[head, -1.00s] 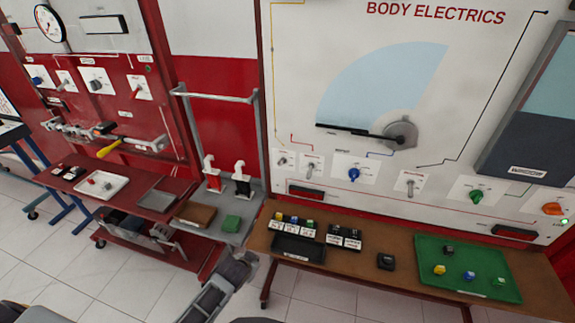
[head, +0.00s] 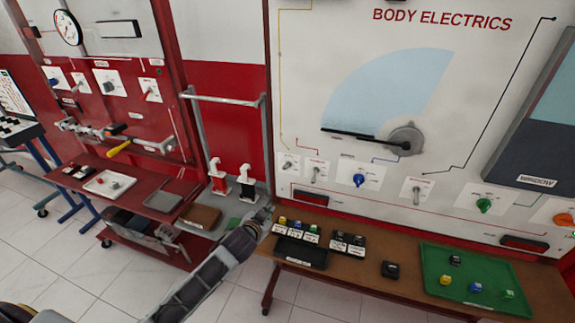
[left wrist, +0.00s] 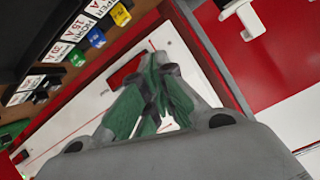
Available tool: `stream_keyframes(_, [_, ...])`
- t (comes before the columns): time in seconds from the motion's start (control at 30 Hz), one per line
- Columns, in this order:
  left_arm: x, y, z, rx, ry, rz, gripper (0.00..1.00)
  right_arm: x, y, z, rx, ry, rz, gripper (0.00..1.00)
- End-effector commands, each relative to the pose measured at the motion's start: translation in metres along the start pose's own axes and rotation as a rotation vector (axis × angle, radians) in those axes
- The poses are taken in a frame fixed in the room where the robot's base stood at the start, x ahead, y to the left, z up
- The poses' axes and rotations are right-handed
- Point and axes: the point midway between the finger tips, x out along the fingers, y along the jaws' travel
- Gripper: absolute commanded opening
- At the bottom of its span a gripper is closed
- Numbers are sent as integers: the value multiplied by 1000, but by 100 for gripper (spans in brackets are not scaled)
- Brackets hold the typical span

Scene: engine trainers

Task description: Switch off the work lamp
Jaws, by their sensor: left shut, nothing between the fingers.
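No work lamp can be made out for sure; the labels under the controls are too small to read. The white BODY ELECTRICS panel (head: 330,40) carries small lever switches at its lower left (head: 287,166) and (head: 316,172). Another lever switch (head: 416,190) is right of the blue knob (head: 359,180). A dark red lens (head: 310,198) sits below the left switches. My left gripper (head: 264,213) is shut and empty, low in front of the panel's lower left edge. Its green-padded fingers (left wrist: 152,65) are together in the left wrist view. My right gripper is not in view.
The brown bench (head: 350,280) below the panel holds labelled fuse blocks (head: 297,232), a black block (head: 390,269) and a green tray (head: 440,255). A green knob (head: 484,205) is farther right.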

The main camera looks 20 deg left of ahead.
Motion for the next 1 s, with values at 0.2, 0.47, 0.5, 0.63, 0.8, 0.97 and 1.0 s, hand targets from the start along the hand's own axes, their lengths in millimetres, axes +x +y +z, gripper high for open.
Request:
stream_keyframes(0.2, [-2, -18, -79, 60, 216, -14, 0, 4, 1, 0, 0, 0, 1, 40])
stream_keyframes(0.47, [-16, -27, -147, 120, 406, -7, 0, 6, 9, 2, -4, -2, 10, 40])
stream_keyframes(0.5, [-18, -28, -153, 125, 424, -5, 0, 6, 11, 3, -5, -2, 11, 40])
stream_keyframes(0.63, [-22, -28, -164, 136, 457, -1, 0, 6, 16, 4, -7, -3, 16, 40])
stream_keyframes(0.8, [-23, -28, -167, 139, 466, 1, 0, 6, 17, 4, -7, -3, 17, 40])
stream_keyframes(0.97, [-23, -28, -167, 138, 465, 1, 0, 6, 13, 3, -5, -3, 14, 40])
stream_keyframes(1.0, [-23, -28, -167, 138, 465, 1, 0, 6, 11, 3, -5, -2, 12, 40])
